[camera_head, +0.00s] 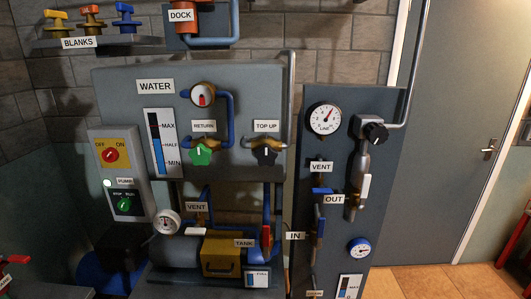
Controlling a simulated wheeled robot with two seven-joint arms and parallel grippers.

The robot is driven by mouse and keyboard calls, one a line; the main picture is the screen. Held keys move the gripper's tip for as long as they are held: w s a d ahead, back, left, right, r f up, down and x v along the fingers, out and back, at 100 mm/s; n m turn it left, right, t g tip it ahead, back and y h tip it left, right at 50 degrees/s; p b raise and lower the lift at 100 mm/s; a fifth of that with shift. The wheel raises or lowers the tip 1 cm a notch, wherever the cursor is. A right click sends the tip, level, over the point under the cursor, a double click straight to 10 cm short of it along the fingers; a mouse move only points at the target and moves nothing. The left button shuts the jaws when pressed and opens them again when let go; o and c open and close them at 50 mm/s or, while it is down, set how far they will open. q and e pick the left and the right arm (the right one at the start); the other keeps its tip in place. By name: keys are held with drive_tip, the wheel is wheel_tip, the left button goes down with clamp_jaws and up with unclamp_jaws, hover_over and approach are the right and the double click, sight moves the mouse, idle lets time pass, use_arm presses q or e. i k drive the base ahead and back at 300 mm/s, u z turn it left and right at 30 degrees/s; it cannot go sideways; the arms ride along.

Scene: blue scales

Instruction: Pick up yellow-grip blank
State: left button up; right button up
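The yellow-grip blank (56,20) stands at the left on a grey shelf (122,46) labelled BLANKS, high at the upper left of the head view. An orange-grip blank (92,18) stands to its right, and a blue-grip blank (127,18) stands farther right. Each has a cross-shaped grip on top and a brass-coloured lower part. Neither of my grippers shows in this view.
Below the shelf is a grey WATER panel (118,84) with knobs and a level gauge. A DOCK fitting (184,28) with blue pipe is right of the shelf. A dark panel (388,190) with gauges and valves stands right. A grey door (462,90) is beyond.

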sight(59, 31)
drive_tip(key=u, duration=1.25)
